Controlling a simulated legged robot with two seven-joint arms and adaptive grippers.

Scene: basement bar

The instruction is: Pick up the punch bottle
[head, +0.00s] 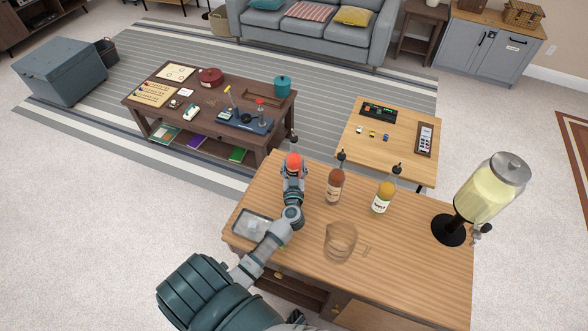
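A bottle with a red-orange upper part (293,160) stands at the left back of the wooden counter. My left gripper (293,170) is right at it and hides its lower part. I cannot tell whether the fingers are closed on it. A reddish-brown bottle (335,187) with a pale label stands to its right. A yellow-orange bottle (383,197) with a white label stands further right. No readable label shows which one is the punch. My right gripper is out of view.
The wooden counter (420,265) also bears a clear glass pitcher (340,243), a metal tray (250,222) with clear items beside my arm, and a drink dispenser (488,192) at the right. A game table (270,108) and a small table (350,142) stand beyond.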

